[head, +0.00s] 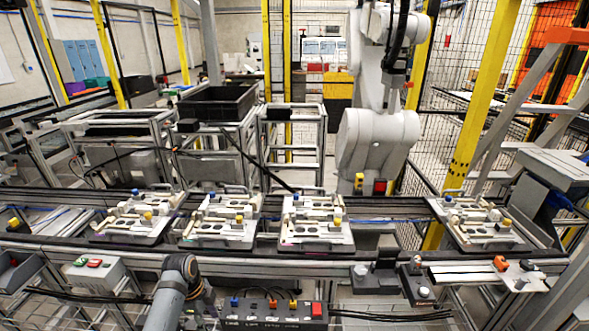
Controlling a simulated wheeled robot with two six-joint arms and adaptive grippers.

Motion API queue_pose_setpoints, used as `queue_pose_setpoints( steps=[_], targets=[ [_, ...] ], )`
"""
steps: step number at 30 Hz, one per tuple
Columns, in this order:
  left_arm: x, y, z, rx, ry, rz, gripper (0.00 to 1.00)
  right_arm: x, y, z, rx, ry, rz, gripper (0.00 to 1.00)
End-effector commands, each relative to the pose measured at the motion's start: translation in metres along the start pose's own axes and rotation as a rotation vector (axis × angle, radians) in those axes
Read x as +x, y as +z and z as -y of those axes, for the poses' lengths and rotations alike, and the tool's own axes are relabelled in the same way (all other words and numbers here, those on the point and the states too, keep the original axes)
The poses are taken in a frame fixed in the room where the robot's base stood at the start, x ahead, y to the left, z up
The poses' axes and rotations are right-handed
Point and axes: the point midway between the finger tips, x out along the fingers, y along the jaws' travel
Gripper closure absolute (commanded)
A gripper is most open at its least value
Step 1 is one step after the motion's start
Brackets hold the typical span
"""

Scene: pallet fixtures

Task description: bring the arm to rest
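A grey arm link with a dark rounded joint (180,270) rises from the bottom edge, left of centre, in the head view. It looks like part of my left arm. It stands in front of the conveyor's near rail, and no gripper fingers can be made out on it. My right arm and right gripper are not in view. Several white pallet fixtures (318,237) with yellow knobs sit along the conveyor (390,213), three left of centre and another pallet (480,238) at the right.
A control box (270,313) with coloured buttons stands right beside the arm link. A button box (95,272) is at the left. Black fixtures (378,279) stand at the near rail. A large white robot arm (375,145) and a black crate (218,102) are behind the conveyor.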

Motion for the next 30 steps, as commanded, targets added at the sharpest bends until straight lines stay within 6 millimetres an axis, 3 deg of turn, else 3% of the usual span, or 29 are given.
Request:
queue_pose_setpoints(
  steps=[6, 17, 30],
  targets=[
    [0.01, 0.001, -0.022, -0.163, -0.034, 0.031, 0.57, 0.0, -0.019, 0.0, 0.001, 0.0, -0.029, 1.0],
    [0.017, 0.001, -0.081, -0.585, -0.149, 0.073, 0.57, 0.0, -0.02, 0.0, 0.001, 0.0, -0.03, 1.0],
    [-0.013, -0.006, -0.163, -1.177, -0.339, 0.022, 0.57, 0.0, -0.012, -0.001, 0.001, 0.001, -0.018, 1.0]
  ],
)
